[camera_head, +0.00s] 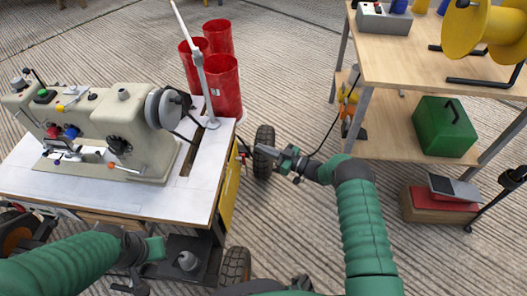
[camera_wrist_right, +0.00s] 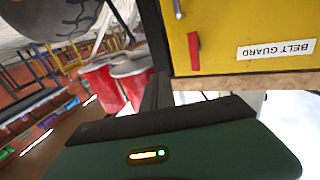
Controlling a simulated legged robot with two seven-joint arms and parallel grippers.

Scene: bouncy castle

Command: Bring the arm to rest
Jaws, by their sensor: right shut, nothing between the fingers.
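My right arm, in a ribbed green sleeve, reaches up from the bottom right of the head view. Its gripper (camera_head: 276,156) is shut and empty, in the gap between the sewing table and the workbench. It overlaps a black wheel in the picture. In the wrist view the green and black gripper body (camera_wrist_right: 180,150) fills the bottom; its fingertips cannot be made out. My left arm (camera_head: 70,262) comes in at the lower left, below the sewing table's front edge. Its gripper (camera_head: 132,286) is dark, and its jaws cannot be made out.
The sewing table (camera_head: 150,205) carries a sewing machine (camera_head: 100,130). Its yellow belt guard (camera_head: 228,195) faces the right gripper and also shows in the wrist view (camera_wrist_right: 215,40). Red cylinders (camera_head: 222,85) stand behind. A workbench (camera_head: 400,60) is at right.

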